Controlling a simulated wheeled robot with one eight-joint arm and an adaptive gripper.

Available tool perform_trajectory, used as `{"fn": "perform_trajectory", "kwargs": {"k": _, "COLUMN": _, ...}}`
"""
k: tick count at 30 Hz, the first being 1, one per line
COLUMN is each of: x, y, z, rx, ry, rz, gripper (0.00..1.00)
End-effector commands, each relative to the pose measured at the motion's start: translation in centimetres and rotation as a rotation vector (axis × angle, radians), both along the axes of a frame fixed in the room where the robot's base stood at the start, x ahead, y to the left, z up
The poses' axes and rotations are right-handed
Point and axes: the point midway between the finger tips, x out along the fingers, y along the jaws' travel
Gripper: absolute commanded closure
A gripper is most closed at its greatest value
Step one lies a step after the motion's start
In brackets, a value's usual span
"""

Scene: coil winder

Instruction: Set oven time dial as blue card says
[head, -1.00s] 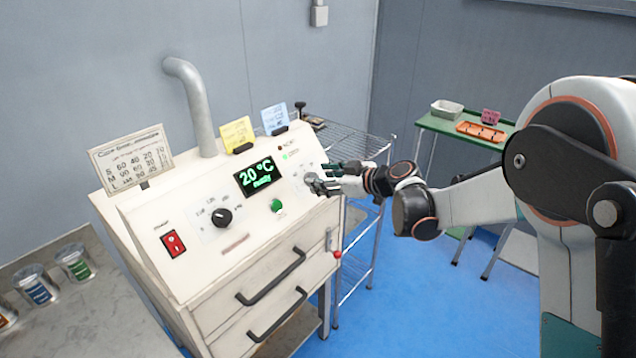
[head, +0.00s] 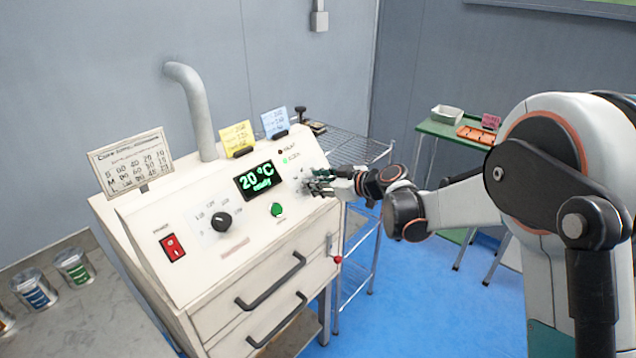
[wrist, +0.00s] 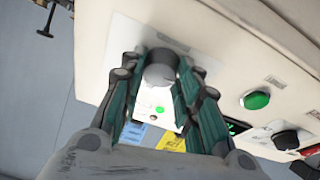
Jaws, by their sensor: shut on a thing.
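The oven's sloped panel (head: 190,265) carries a display (head: 260,181) reading "20 °C" and "ready". My gripper (head: 312,185) is at the right end of the panel. In the wrist view its two fingers (wrist: 155,85) are shut on a grey round dial (wrist: 160,68), one on each side. In the head view the gripper hides most of this dial. The blue card (head: 275,121) stands on top of the oven; its writing is too small to read. A yellow card (head: 237,138) stands left of it. The dial's pointer setting cannot be read.
A second black dial (head: 221,221), a green button (head: 277,210) and a red switch (head: 172,247) are on the panel. A wire rack (head: 350,150) stands behind on the right. Cans (head: 73,266) stand on the left bench.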

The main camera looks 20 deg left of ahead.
Motion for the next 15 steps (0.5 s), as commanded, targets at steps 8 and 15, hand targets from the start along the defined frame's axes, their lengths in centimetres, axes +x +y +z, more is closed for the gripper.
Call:
{"fn": "perform_trajectory", "kwargs": {"k": 8, "x": -0.02, "y": 0.02, "z": 0.06, "rx": 0.025, "ry": 0.061, "rz": -0.052, "gripper": 0.94}}
{"fn": "perform_trajectory", "kwargs": {"k": 15, "x": -0.12, "y": 0.11, "z": 0.1, "rx": 0.08, "ry": 0.192, "rz": -0.164, "gripper": 0.94}}
